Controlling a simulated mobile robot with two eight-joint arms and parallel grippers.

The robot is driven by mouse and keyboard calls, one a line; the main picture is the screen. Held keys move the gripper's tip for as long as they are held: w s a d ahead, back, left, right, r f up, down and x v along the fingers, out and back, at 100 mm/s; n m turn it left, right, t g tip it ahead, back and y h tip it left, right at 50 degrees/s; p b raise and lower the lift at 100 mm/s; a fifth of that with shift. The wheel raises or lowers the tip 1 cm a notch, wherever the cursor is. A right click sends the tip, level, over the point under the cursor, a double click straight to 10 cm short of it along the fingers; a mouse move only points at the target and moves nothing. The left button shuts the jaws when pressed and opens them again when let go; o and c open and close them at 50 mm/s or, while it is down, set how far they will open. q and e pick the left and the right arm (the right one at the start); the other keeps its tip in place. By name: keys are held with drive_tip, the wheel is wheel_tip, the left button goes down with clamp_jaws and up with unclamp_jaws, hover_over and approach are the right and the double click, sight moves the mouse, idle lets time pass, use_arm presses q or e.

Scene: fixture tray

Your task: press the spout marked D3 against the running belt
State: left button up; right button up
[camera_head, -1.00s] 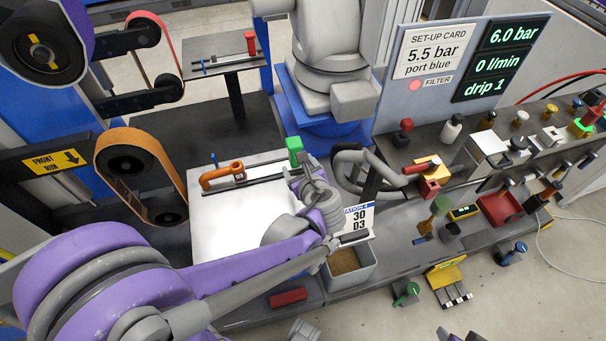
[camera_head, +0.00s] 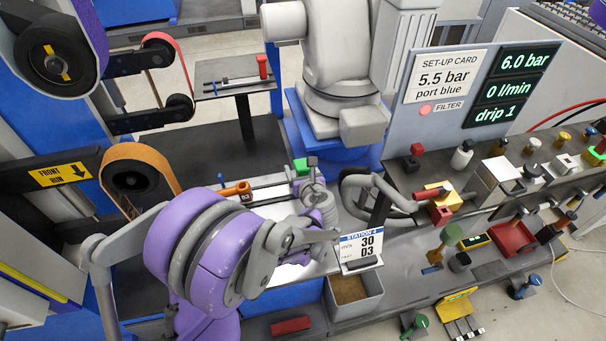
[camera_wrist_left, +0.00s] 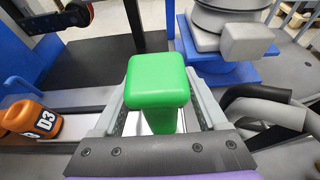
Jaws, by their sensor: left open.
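The orange spout (camera_head: 236,189) lies on a rail on the white table, partly hidden by my left arm in the head view. In the left wrist view the spout (camera_wrist_left: 32,122) shows at the left edge with D3 on its end. The orange running belt (camera_head: 130,152) loops round a dark roller at the left of the head view. My left gripper (camera_wrist_left: 157,95) is open, its fingers on either side of a green block (camera_wrist_left: 158,82); contact cannot be told. The green block (camera_head: 301,167) stands right of the spout. My right gripper is not in view.
Bent grey tubing (camera_head: 378,183) is right of the green block. A white robot arm (camera_head: 340,80) stands behind. A sign (camera_head: 60,174) reads FRONT RUN.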

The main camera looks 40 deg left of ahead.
use_arm(q)
drive_tip(key=shift+w+a+f, duration=0.1)
drive_tip(key=shift+c, duration=0.2)
clamp_jaws()
idle(0.7)
idle(0.4)
